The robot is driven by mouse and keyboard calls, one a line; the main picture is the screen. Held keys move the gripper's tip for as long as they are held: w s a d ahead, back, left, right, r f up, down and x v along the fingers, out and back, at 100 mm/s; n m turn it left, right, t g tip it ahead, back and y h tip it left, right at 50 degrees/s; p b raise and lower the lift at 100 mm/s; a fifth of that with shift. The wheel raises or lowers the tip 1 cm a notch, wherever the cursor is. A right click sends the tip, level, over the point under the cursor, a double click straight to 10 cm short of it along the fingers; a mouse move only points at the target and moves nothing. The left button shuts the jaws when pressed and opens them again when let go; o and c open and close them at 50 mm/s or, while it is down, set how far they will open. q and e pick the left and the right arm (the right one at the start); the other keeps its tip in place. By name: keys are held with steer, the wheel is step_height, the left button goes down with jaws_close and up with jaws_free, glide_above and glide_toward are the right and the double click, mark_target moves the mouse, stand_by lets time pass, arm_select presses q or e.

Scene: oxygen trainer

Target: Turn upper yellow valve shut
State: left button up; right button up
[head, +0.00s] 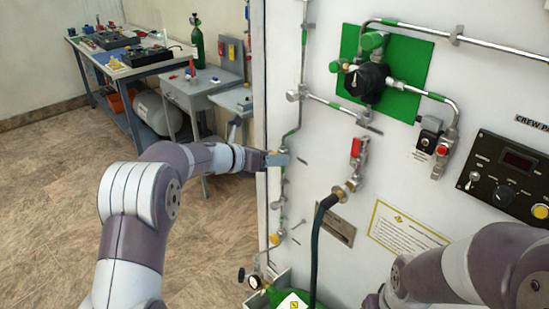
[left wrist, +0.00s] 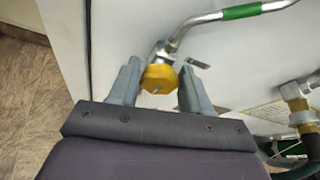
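The upper yellow valve (left wrist: 158,77) shows in the left wrist view as a yellow knob on a metal pipe fitting. It sits between the two grey fingers of my left gripper (left wrist: 159,80). The fingers stand apart on either side of the knob. I cannot tell whether they touch it. In the head view, my left gripper (head: 275,158) is at the pipe on the left part of the white panel and mostly hides the valve. A lower yellow valve (head: 275,239) shows further down the same pipe. My right gripper is out of view; only part of the right arm shows.
A green plate (head: 417,95) with a black regulator (head: 366,82) is at the panel's upper middle. A red-handled valve (head: 357,148) with a dark hose (head: 315,250) is right of my left gripper. A green cylinder (head: 325,307) stands below. A workbench (head: 150,65) stands behind left.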

arm_select(q)
steer(key=c, duration=0.5)
steer(key=m+b, duration=0.1)
steer(key=b, duration=0.2)
steer(key=m+t+y+b, duration=0.1)
steer(key=b, duration=0.1)
steer(key=shift+s+d+f+b, duration=0.1)
steer(key=shift+d+f+b, duration=0.05)
steer(key=shift+f+b, duration=0.25)
steer(key=shift+r+m+y, duration=0.2)
steer(key=shift+m+y, duration=0.1)
steer(key=shift+m, duration=0.1)
steer(key=shift+r+t, duration=0.15)
steer(key=shift+t, duration=0.15)
steer(key=o, duration=0.8)
steer(key=shift+c, duration=0.2)
steer(key=shift+o, duration=1.1)
steer(key=shift+w+d, duration=0.1)
steer(key=shift+w, duration=0.1)
steer(key=v, duration=1.2)
steer(key=shift+s+a+r, duration=0.15)
steer(key=shift+s+a, duration=0.05)
steer(key=shift+s, duration=0.05)
